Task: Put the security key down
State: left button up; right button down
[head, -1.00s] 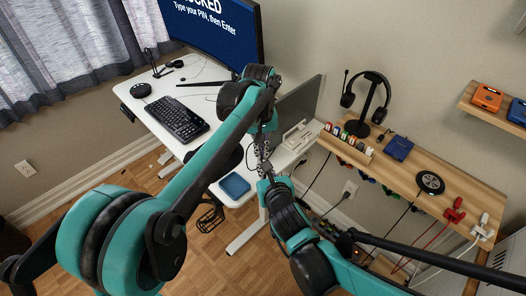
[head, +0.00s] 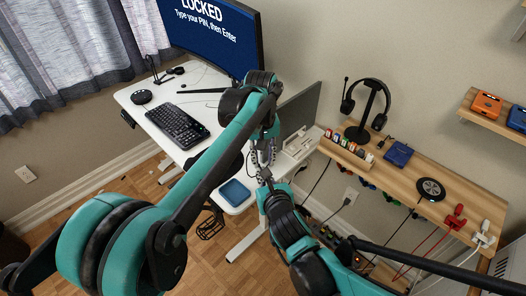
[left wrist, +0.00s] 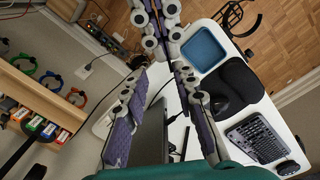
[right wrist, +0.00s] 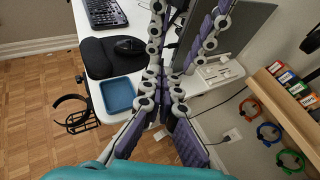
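I cannot make out the security key in any view; the fingers crowd the spot where my two grippers meet. My left gripper (head: 262,163) points down above the desk's near right corner, and its fingers stand apart in the left wrist view (left wrist: 158,70). My right gripper (right wrist: 161,88) reaches up to meet it, tips close to or among the left fingers. Its fingers converge towards their tips in the right wrist view, and whether they close on anything is hidden. A blue tray (head: 234,193) lies on the white desk (head: 150,112) beside the grippers and looks empty.
A keyboard (head: 180,126), a black mouse (right wrist: 130,46) and a monitor (head: 213,32) are on the desk. A laptop-like dark panel (head: 300,108) stands close behind the grippers. A wooden shelf (head: 455,208) with a headset (head: 370,98) is at right.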

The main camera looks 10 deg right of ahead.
pick_arm(q)
notch_tip(320, 180, up, 12)
jog(key=shift+a, duration=0.2)
pick_arm(e)
jog(key=w+a+m+h, duration=0.4)
jog(key=w+a+h, duration=0.1)
jog(key=w+a, duration=0.3)
jog(key=shift+w+m+g, duration=0.3)
jog(key=shift+w, duration=0.3)
pick_arm(q)
jog(key=shift+f, duration=0.15)
